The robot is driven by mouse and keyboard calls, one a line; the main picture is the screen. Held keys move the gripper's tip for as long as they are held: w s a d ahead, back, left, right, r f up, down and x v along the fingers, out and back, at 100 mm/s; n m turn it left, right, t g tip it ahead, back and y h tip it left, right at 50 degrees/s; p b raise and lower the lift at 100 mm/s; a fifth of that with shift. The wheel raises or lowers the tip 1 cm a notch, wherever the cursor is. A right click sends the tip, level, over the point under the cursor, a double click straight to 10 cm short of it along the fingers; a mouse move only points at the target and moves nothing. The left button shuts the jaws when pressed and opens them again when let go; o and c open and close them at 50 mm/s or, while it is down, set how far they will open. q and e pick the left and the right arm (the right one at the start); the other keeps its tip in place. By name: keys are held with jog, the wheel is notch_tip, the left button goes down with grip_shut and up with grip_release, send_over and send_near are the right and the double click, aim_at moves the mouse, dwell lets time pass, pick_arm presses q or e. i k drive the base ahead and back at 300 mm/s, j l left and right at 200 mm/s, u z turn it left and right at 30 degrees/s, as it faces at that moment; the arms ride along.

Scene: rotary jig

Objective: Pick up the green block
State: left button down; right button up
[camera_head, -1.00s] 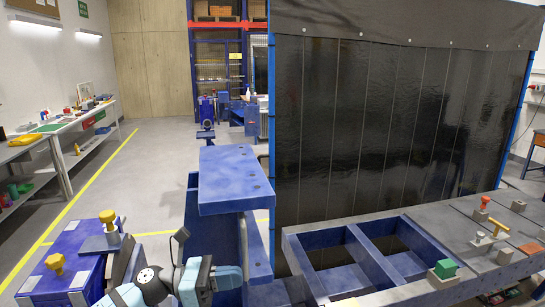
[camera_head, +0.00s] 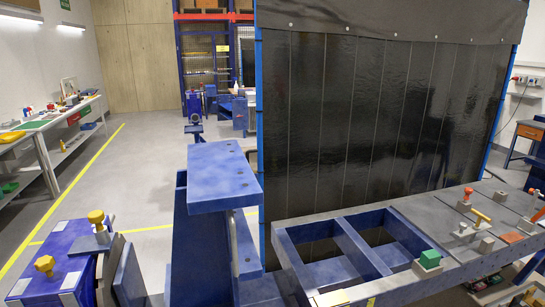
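The green block (camera_head: 430,259) sits on a small light grey holder (camera_head: 427,270) at the front edge of the grey workbench, just right of the blue two-compartment frame. It looks upright, and nothing touches it from above. Neither of my grippers shows in this view, so their state cannot be seen.
The blue frame (camera_head: 288,257) with two open compartments lies left of the block. A red knob (camera_head: 467,193), an orange bar (camera_head: 481,215) and a flat orange-brown plate (camera_head: 512,237) lie to its right. A dark curtain (camera_head: 375,120) hangs behind the bench. Blue fixtures with yellow knobs (camera_head: 96,217) stand at left.

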aim_at(429, 259)
jog(key=u, duration=0.4)
jog(key=l+u, duration=0.3)
jog(key=k+l+u, duration=0.25)
jog(key=l+u, duration=0.3)
jog(key=l, duration=0.15)
jog(key=k+l+u, duration=0.1)
jog(key=l, duration=0.25)
jog(key=k+l, duration=0.25)
jog(key=k+l+u, duration=0.15)
jog(key=l, duration=0.2)
